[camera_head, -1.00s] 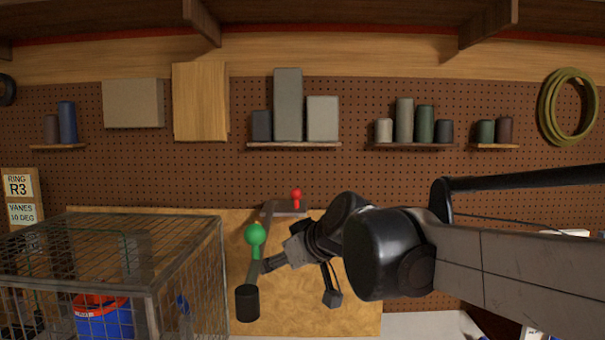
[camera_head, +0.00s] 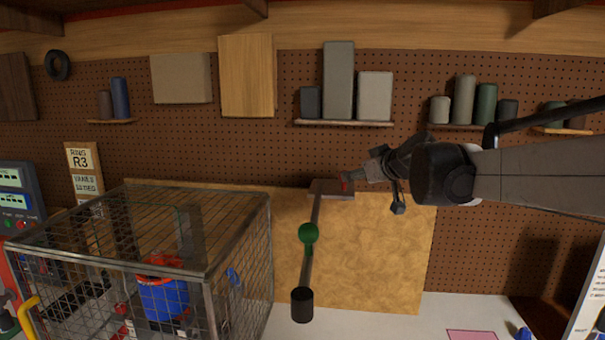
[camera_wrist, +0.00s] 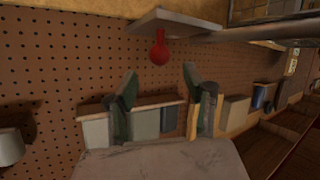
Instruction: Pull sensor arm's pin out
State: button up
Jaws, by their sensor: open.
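The sensor arm (camera_head: 308,268) is a slim bar hanging from a bracket (camera_head: 325,188) at the wall. It carries a green ball knob (camera_head: 308,233) midway and a dark cylinder (camera_head: 302,305) at its lower end. A red pin (camera_head: 344,186) is at the bracket, partly hidden by my gripper (camera_head: 352,178) in the head view. In the wrist view, the red pin's round head (camera_wrist: 159,54) sticks out from the bracket plate (camera_wrist: 165,22). My gripper (camera_wrist: 160,73) is open and empty, its fingertips spread to either side of the head and just short of it.
A wire cage (camera_head: 145,235) with a blue and red bucket (camera_head: 163,290) inside stands left of the sensor arm. Shelves with grey blocks (camera_head: 340,90) and cylinders (camera_head: 465,100) hang above on the pegboard. A tan panel (camera_head: 385,250) stands behind the arm.

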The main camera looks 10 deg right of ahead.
jog(key=shift+p+x, duration=0.7)
jog(key=shift+x, duration=3.5)
grip_shut()
